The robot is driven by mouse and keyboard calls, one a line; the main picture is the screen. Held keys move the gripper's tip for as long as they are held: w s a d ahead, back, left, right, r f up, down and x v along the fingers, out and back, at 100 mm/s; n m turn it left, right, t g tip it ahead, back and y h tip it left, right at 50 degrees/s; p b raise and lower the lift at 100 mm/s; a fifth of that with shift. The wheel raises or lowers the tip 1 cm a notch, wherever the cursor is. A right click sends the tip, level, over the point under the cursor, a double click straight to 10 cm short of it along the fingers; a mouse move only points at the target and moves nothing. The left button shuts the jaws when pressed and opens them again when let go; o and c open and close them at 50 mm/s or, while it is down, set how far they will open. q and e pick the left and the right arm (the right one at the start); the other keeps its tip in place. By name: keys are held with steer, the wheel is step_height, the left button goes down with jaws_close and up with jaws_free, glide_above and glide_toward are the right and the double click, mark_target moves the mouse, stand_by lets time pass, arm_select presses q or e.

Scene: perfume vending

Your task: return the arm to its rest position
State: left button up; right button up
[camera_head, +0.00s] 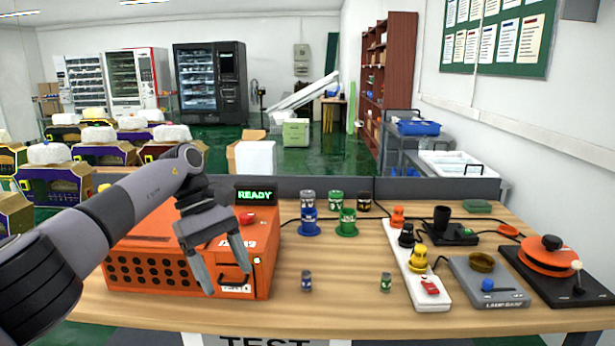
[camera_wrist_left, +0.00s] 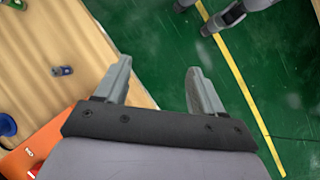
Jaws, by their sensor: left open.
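My left arm comes in from the left in the head view. Its gripper (camera_head: 225,268) is open and empty, with its fingers pointing down in front of the orange box (camera_head: 140,262). In the left wrist view the two fingers of the left gripper (camera_wrist_left: 162,85) stand apart with nothing between them. One finger is over the table edge and the other over the green floor.
The table's middle front is mostly clear.

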arm_select(q)
steer(key=s+d+f+n+t+h, duration=0.1)
steer(key=s+d+f+n+h, duration=0.2)
steer(key=d+f+n+h, duration=0.55)
steer(key=s+d+f+n+t+h, duration=0.1)
steer(key=s+d+f+n+h, duration=0.3)
steer(key=d, duration=0.7)
steer(key=s+a+f+n+t+y, duration=0.15)
steer(key=a+f+n+t, duration=0.35)
steer(key=n, duration=0.6)
steer(key=a+f+n+t+y, duration=0.1)
steer(key=a+n+t+y, duration=0.2)
steer(key=n+t, duration=0.6)
steer(key=s+a+f+n+t+y, duration=0.15)
steer(key=a+n+t, duration=0.25)
steer(key=n, duration=0.8)
steer(key=s+a+f+n+g+y, duration=0.3)
steer(key=s+a+f+n, duration=0.3)
steer(key=s+n, duration=0.2)
steer(key=s+a+f+n+g+y, duration=0.3)
steer(key=s+a+f+n+y, duration=0.2)
steer(key=s+a+f+n, duration=0.1)
steer(key=shift+s+a+f+n+y, duration=0.15)
steer(key=shift+s+a+n+y, duration=0.2)
steer(key=shift+s+a+n, duration=0.6)
steer(key=shift+s+d, duration=0.25)
